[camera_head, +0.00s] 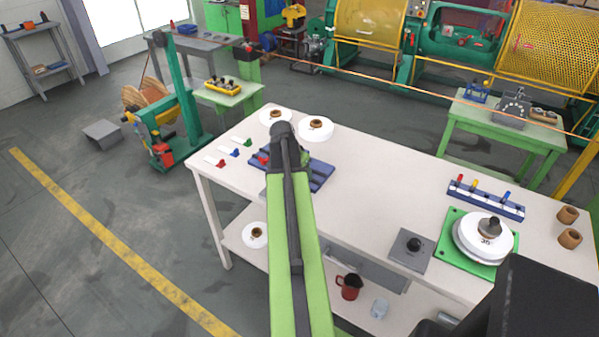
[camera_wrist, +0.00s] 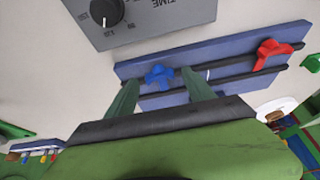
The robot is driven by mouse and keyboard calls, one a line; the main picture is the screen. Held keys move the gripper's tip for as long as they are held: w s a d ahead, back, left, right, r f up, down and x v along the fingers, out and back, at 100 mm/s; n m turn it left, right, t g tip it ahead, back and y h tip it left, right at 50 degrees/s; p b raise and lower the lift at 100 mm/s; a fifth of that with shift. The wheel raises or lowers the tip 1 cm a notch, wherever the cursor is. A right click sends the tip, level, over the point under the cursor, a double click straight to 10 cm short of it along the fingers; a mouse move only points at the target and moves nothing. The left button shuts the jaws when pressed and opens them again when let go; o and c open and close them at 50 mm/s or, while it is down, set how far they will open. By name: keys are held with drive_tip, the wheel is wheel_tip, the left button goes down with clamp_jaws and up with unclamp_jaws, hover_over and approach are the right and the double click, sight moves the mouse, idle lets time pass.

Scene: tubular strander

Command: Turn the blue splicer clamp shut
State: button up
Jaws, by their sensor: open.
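The blue splicer clamp (camera_wrist: 158,77) shows in the wrist view as a small winged knob on the dark blue splicer base (camera_wrist: 225,52) with black rails. My gripper (camera_wrist: 161,79) is open, with one green finger on each side of the blue clamp. I cannot tell whether the fingers touch it. A red clamp (camera_wrist: 273,52) sits farther right on the same base. In the head view the splicer base (camera_head: 321,172) is partly covered by my arm, and the blue clamp and my fingertips are hidden.
The table's middle right is clear up to another dial box (camera_head: 411,250).

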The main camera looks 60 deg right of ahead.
drive_tip(key=p+v, duration=1.6)
drive_tip(key=v, duration=0.1)
drive_tip(key=shift+r, duration=0.2)
drive_tip(key=shift+w, duration=0.1)
